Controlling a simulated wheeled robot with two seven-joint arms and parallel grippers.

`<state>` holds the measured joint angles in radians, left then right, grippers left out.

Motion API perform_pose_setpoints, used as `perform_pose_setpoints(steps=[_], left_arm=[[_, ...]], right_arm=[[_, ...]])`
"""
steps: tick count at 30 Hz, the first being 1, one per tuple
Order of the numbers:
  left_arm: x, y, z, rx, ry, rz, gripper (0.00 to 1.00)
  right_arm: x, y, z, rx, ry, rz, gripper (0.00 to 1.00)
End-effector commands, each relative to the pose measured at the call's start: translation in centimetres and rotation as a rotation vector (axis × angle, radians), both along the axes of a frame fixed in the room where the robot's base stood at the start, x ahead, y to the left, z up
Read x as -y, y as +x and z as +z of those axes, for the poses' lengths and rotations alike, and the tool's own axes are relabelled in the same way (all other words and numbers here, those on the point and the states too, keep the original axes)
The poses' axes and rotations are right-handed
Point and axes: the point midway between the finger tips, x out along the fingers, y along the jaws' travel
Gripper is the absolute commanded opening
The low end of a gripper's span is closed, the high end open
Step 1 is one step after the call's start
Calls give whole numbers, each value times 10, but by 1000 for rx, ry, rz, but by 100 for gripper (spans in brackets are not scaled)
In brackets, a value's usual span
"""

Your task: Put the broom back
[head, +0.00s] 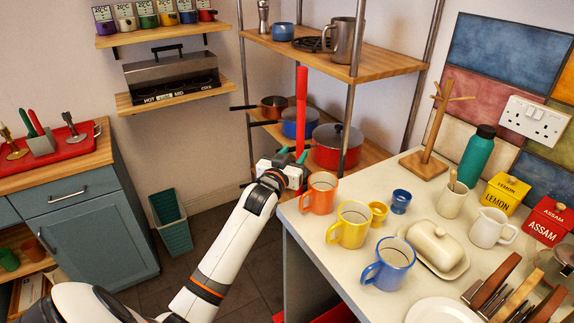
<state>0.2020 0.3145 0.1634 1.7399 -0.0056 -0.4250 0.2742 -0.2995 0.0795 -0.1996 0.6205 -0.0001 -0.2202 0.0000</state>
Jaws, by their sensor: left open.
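A red upright pole (301,100), which looks like the broom's handle, stands in front of the metal-post shelf. Its lower end is hidden behind my gripper and the counter, and no bristles show. My left gripper (291,154) is open at the lower visible part of the pole, with its green-tipped fingers close to it. I cannot tell whether they touch it or merely stand beside it. My right gripper is not in view.
The white counter (325,250) is close to the right of my gripper, with an orange mug (319,193) near its edge. Shelves with pots, including a red pot (337,147), stand behind. A teal bin (171,222) is on the dark floor at left.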

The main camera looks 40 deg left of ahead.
Motion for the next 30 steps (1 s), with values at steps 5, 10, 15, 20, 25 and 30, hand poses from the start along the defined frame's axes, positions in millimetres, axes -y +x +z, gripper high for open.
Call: perform_pose_setpoints(steps=[5,10,15,20,25,30], left_arm=[[8,-30,-2,-1,-1,0,43],[11,-43,-1,-1,0,0,43],[11,-45,0,-1,-1,0,43],[11,-44,0,-1,-1,0,43],[11,-44,0,0,-1,0,43],[11,-44,0,-1,-1,0,43]], right_arm=[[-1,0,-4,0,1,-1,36],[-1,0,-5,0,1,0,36],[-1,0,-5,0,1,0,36],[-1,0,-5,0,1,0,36],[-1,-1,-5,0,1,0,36],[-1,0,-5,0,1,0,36]])
